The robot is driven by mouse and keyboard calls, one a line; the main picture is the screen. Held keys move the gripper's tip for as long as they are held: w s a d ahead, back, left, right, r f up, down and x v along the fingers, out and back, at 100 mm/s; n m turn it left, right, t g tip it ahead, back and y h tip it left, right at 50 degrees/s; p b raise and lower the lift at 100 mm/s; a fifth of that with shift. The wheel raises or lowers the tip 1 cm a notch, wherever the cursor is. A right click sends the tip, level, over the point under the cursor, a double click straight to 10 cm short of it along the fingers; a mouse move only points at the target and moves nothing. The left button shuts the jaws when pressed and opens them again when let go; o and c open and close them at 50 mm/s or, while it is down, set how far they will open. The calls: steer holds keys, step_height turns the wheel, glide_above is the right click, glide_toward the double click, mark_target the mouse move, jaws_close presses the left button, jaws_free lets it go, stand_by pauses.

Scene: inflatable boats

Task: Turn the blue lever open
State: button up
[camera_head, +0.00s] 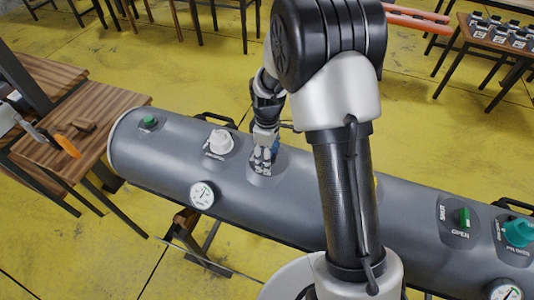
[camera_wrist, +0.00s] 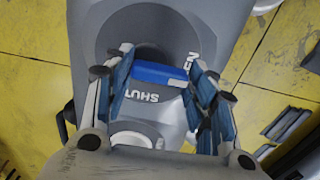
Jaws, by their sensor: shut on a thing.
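The blue lever (camera_wrist: 160,74) sits on a round dark plate on the grey boat tube (camera_head: 290,210). In the wrist view it lies between the fingers of my gripper (camera_wrist: 158,80), which is shut on it. The word SHUT shows just below the lever, and the last letters of OPEN show at its upper right. In the head view my gripper (camera_head: 264,157) points down at the tube, and only a sliver of blue shows beside the fingers. The rest of the lever is hidden there.
A white knob (camera_head: 219,142) and a gauge (camera_head: 202,194) sit left of my gripper on the tube. A green lever (camera_head: 464,217) and a teal knob (camera_head: 519,232) are at the right. A wooden table (camera_head: 85,125) stands at the left.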

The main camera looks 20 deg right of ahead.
stand_by(0.3)
steer(key=o, duration=1)
steer(key=shift+o, duration=0.2)
step_height(320, 180, up, 12)
stand_by(0.3)
